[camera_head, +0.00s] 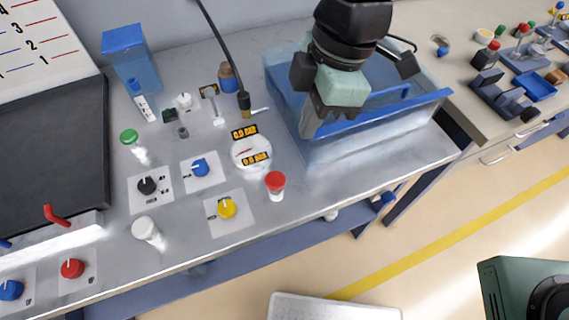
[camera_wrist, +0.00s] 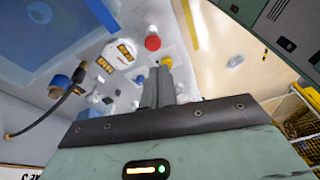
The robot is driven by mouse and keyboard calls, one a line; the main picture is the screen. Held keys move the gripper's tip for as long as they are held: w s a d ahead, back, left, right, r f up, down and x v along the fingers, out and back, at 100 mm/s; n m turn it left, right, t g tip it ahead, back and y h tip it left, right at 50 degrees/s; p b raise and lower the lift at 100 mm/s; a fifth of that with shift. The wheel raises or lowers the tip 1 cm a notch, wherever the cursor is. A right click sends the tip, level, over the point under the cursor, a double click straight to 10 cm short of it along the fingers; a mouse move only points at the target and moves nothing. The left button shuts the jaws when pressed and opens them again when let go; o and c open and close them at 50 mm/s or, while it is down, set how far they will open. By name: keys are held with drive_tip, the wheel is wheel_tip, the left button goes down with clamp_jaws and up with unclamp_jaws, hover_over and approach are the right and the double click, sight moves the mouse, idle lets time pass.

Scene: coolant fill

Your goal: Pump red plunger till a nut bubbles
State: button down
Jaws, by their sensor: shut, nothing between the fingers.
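The red plunger (camera_head: 275,182) stands upright on the grey bench, a red cap on a pale body. It also shows as a red disc in the wrist view (camera_wrist: 153,43). My gripper (camera_head: 315,128) is shut and empty, above the front left rim of the blue-lined tank (camera_head: 375,135), up and to the right of the plunger in the head view. In the wrist view the closed fingers (camera_wrist: 166,66) point toward the bench, with the plunger just beyond their tips. No nut can be made out in either view.
A round gauge with two displays (camera_head: 251,152) sits left of the plunger. The yellow knob (camera_head: 227,207) and blue knob (camera_head: 201,167) are near it. A black hose (camera_head: 222,45) hangs behind. The bench front edge is close to the plunger.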

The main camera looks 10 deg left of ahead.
drive_tip(key=shift+w+a+f+n+y, duration=0.15)
drive_tip(key=shift+w+a+n, duration=0.15)
drive_tip(key=shift+a+n, duration=0.3)
drive_tip(key=shift+w+a+f+n+y, duration=0.15)
drive_tip(key=shift+w+a+n, duration=0.1)
drive_tip(key=shift+a+n, duration=0.35)
drive_tip(key=p, duration=0.3)
hover_over(274, 179)
drive_tip(key=f, duration=0.8)
drive_tip(key=d+f, duration=0.1)
drive_tip(key=f, duration=0.2)
drive_tip(key=shift+w+f, duration=0.2)
drive_tip(key=shift+f, duration=0.2)
drive_tip(key=shift+x, duration=0.8)
drive_tip(key=shift+w+d+f, duration=0.1)
drive_tip(key=shift+d, duration=0.05)
